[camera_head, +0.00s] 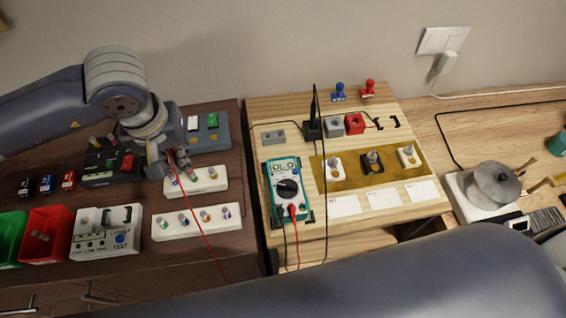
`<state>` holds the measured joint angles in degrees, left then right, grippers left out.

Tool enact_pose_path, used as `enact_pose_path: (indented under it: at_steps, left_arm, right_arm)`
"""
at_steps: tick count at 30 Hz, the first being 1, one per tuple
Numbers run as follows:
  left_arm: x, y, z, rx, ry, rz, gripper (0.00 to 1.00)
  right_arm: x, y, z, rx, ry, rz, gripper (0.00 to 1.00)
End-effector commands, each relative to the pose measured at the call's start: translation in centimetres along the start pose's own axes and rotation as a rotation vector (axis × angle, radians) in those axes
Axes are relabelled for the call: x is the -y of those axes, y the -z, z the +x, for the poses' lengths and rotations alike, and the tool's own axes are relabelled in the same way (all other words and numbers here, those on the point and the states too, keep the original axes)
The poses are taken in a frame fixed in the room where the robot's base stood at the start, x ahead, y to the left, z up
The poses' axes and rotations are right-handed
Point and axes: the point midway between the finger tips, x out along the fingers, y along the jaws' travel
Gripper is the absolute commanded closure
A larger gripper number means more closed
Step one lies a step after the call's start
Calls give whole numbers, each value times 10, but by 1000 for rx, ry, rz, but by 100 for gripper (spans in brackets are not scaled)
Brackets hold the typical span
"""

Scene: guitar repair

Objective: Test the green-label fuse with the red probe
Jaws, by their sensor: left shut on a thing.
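My left gripper (172,170) is at the left of the bench, shut on the red probe, whose body is mostly hidden by the fingers. A thin red lead (203,235) runs down from it. The gripper is over the left end of the upper white fuse rack (212,187); whether the tip touches a fuse I cannot tell. A lower white fuse rack (195,231) holds several upright fuses with coloured labels. Which fuse has the green label is too small to tell. The teal multimeter (287,189) shows what looks like OL. My right gripper is not in view.
A black probe (314,105) stands upright in a black holder. Green (12,238) and red (48,236) bins and a white test box (105,238) are at left. Sockets on a yellow mat (393,181) are right of the meter. My arm link fills the bottom edge.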

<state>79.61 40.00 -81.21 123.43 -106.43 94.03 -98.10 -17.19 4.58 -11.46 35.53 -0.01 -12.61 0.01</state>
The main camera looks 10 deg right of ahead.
Motion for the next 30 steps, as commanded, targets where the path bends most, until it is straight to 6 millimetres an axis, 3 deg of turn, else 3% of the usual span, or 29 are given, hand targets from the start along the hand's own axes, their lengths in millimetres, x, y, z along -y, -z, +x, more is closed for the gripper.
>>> enact_pose_path:
  at_steps: [7,24,30]
  left_arm:
    - [0,1,-4,0,0,0,100]
    - [-1,11,-53,-1,0,0,100]
    - [-1,12,-59,0,0,0,100]
  right_arm:
    - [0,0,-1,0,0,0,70]
    - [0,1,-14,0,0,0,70]
    - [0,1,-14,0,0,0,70]
